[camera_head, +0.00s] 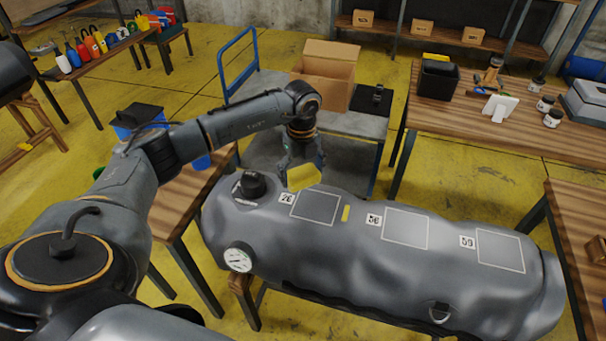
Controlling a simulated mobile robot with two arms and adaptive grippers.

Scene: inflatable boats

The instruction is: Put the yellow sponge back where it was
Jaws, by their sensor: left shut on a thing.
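The yellow sponge (304,177) is in my left gripper (303,170), which is shut on it. My left arm reaches in from the left, with the gripper pointing down. The sponge is at the far edge of the grey inflatable tube (455,280), near the outlined square marked 26 (316,207). I cannot tell whether the sponge touches the tube. My right gripper is not in view.
The tube also has outlined squares marked 56 (406,229) and 59 (499,250), a small yellow strip (346,213), a black valve cap (250,184) and a gauge (238,259). Behind stands a cart (345,124) with an open cardboard box (325,72). A wooden table (450,120) holds a black bin (437,82).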

